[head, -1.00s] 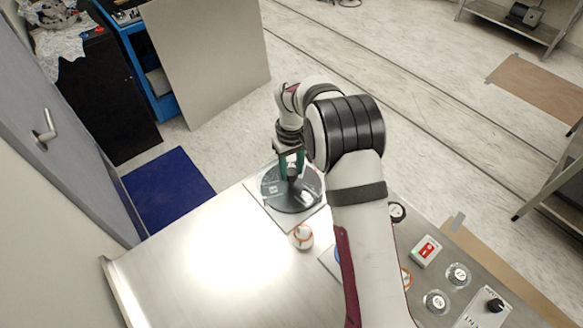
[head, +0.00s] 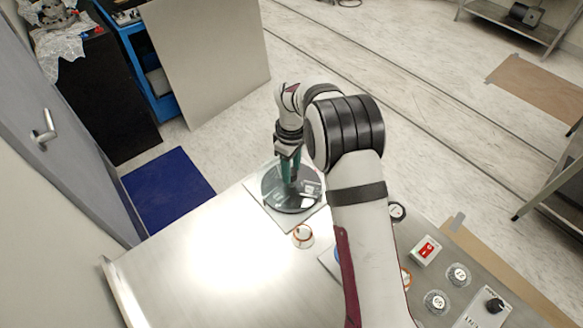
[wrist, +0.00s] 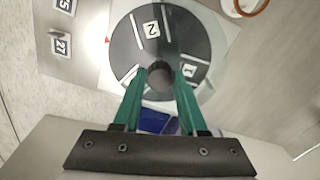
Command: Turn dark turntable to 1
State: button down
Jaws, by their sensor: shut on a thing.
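The dark turntable (head: 275,198) is a dark round disc on a light square plate at the table's far corner. In the wrist view the turntable (wrist: 125,48) shows white labels "2" at the top and "1" at the right, with pale lines between sectors. A small red mark (wrist: 107,40) lies just outside its left rim. My gripper (wrist: 160,78), with green fingers, is shut on the dark round knob (wrist: 160,70) at the disc's centre. In the head view my gripper (head: 291,178) stands over the disc, its fingers nearly in line. The disc's lower part is partly hidden by the fingers.
An orange-rimmed ring (head: 303,236) lies on the metal table (head: 190,270) near the turntable. A red switch box (head: 426,250) and several dials stand to the right of my arm. The table's left part is clear. A blue mat (head: 168,188) lies on the floor.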

jog(key=shift+a+n, duration=0.1)
jog(key=shift+n, duration=11)
jog(key=shift+c, duration=2.2)
grip_release()
